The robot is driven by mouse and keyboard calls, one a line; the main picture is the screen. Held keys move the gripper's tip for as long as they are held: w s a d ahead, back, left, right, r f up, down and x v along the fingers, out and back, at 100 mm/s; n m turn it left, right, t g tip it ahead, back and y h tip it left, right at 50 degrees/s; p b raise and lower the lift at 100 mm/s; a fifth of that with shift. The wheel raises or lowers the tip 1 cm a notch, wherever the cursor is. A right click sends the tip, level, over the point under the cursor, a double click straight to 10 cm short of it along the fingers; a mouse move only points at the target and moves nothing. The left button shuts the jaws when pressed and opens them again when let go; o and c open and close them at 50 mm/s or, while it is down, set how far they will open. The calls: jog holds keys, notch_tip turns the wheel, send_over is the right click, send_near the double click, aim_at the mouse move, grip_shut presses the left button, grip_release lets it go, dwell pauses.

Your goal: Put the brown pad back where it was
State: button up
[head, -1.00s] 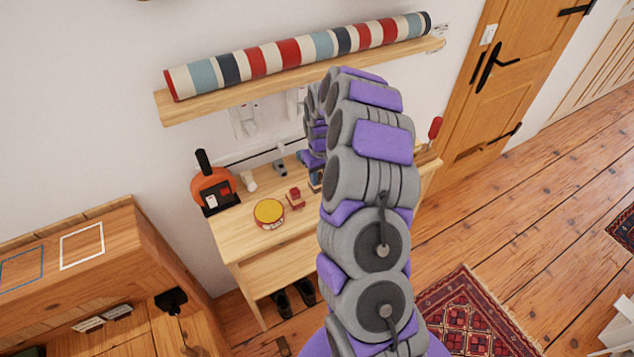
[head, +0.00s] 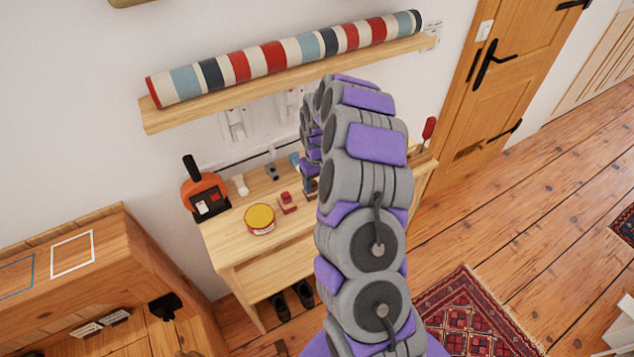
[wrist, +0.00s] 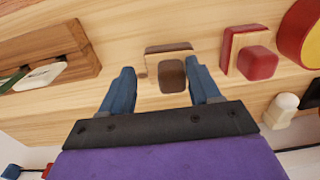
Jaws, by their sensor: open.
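In the wrist view my gripper (wrist: 162,92) is open, with one blue finger on each side of the brown pad (wrist: 172,76). The pad lies between the fingers, next to a light wooden piece with a dark brown edge (wrist: 168,49), on the light wood top. I cannot tell whether the fingers touch the pad, or whether the pad rests on the wooden piece. In the head view the gripper is down at the bench top (head: 228,238), largely hidden by my arm, and the pad cannot be made out.
A red block (head: 287,202) and a yellow-lidded round tin (head: 259,219) stand left of my gripper in the head view. A white peg (head: 241,185) and an orange item (head: 203,190) are farther left. A shelf (head: 160,121) with a striped roll (head: 285,55) is above.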

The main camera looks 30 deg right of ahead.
aim_at(316, 182)
jog(key=a+r, duration=0.1)
jog(key=r, duration=0.3)
jog(key=a+r+p, duration=0.1)
jog(key=r, duration=0.1)
jog(key=shift+a+r, duration=0.35)
notch_tip(316, 182, up, 5)
jog(key=d, duration=0.2)
jog(key=s+a+r+n, duration=0.1)
jog(key=s+a+r, duration=1)
jog(key=s+a, duration=0.1)
jog(key=s+a+r+g, duration=0.1)
jog(key=s+a, duration=0.1)
jog(key=s, duration=1.1)
jog(key=s+a+r+m, duration=0.1)
jog(key=s+a, duration=0.1)
jog(key=s, duration=1.2)
jog(key=shift+s+a+r+g+p, duration=0.25)
jog(key=shift+a+r+g+p, duration=0.05)
jog(key=shift+a+g+p, duration=0.1)
jog(key=shift+a, duration=0.3)
jog(key=shift+d, duration=0.2)
